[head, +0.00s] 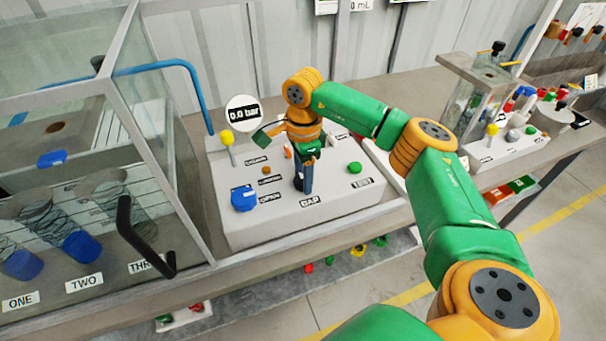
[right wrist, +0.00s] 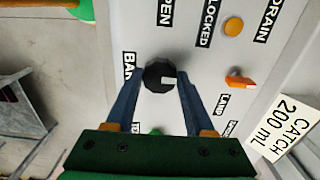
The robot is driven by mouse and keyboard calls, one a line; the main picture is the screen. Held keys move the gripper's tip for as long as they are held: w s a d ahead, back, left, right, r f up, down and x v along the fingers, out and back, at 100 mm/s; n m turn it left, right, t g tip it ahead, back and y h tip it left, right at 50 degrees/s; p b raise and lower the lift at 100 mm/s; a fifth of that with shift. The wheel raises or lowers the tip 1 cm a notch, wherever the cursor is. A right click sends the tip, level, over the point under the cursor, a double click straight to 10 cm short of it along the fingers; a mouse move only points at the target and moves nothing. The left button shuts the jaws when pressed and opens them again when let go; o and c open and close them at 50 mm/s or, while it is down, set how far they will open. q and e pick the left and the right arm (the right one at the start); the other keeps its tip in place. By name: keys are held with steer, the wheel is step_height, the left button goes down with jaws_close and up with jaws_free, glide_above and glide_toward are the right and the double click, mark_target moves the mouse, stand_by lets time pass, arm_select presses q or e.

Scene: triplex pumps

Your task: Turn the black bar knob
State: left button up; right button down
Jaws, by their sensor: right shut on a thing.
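The black bar knob (right wrist: 156,75) is a dark, faceted round knob with a pale mark on its face, next to the BAR label in the right wrist view. My right gripper (right wrist: 155,90) has its two blue fingers on either side of it and is shut on it. In the head view, my right gripper (head: 303,185) reaches down onto the front of the white sloped panel (head: 235,215) and hides most of the knob. The round gauge (head: 243,112) above the panel reads 0.0 bar. My left gripper is not in view.
On the panel are a blue knob (head: 244,199), a green button (head: 354,168) and a yellow-topped lever (head: 227,138). A glass-sided cabinet (head: 205,235) with a black handle (head: 130,235) stands close on the left. Another white panel (head: 510,145) stands to the right.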

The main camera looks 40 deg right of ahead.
steer(key=shift+w+r, duration=0.1)
steer(key=shift+r, duration=0.05)
stand_by(0.3)
steer(key=shift+c, duration=1.3)
jaws_free()
steer(key=shift+r, duration=0.25)
step_height(320, 180, up, 6)
steer(key=shift+r+b, duration=0.25)
steer(key=shift+b, duration=0.5)
steer(key=shift+d, duration=0.1)
